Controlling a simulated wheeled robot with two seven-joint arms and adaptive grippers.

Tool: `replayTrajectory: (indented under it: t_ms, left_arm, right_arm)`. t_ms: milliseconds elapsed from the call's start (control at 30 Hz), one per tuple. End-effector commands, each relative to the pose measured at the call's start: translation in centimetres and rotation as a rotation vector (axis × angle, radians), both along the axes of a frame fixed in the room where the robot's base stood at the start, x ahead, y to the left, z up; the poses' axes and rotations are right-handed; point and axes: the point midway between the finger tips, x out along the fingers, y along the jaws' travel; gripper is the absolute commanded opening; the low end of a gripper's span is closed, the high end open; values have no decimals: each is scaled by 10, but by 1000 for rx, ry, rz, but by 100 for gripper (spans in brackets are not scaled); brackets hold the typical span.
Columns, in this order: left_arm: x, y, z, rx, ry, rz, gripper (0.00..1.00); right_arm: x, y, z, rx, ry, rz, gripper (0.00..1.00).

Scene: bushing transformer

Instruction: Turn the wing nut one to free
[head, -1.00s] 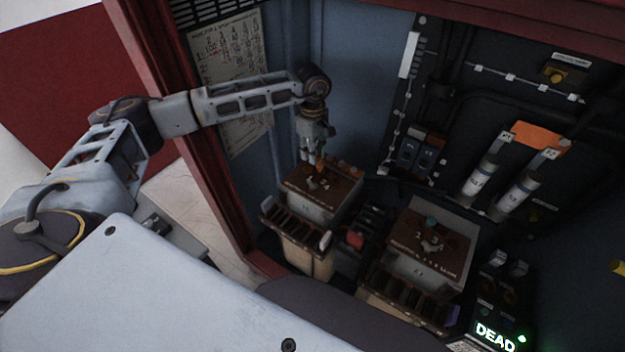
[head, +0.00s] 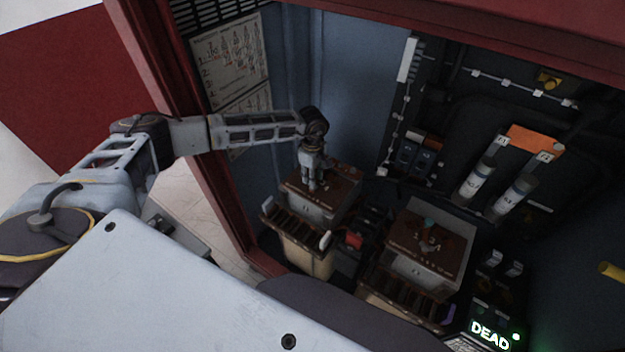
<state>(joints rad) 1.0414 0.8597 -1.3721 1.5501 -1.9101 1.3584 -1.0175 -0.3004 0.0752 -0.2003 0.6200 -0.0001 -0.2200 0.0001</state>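My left gripper (head: 311,186) points down onto the brown top of the left box (head: 340,188), its fingertips at or just above that top. The fingers are small and dark here, so I cannot tell whether they are open or shut, or whether they touch a nut. The wing nut on this box is hidden behind the gripper. A second box (head: 452,235) to the right has a brown top with a small pale wing nut (head: 430,244) and a teal knob (head: 429,224) on it. My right gripper is not in view.
A red cabinet frame (head: 222,205) borders the opening on the left. Behind stand two pale cylinders (head: 478,180) with an orange block (head: 536,140) above. A lit DEAD display (head: 490,335) is at lower right. A yellow bar (head: 612,272) shows at the right edge.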

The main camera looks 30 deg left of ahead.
Motion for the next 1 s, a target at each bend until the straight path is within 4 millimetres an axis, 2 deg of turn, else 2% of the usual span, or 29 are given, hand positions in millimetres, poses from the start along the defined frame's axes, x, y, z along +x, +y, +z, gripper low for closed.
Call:
replayTrajectory:
  t_ms: [100, 300, 667, 900, 1000]
  left_arm:
    - [0, 0, -13, 0, 2, 1, 29]
    - [0, 0, -27, -1, 1, 1, 29]
    - [0, 0, -31, 0, 0, 1, 29]
    - [0, 0, -31, 0, 0, 1, 0]
    - [0, 0, -31, 0, 0, 1, 0]
  right_arm:
    - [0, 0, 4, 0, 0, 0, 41]
    - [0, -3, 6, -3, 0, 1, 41]
    - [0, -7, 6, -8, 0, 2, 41]
    - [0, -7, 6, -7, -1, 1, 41]
    - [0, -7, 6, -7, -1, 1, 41]
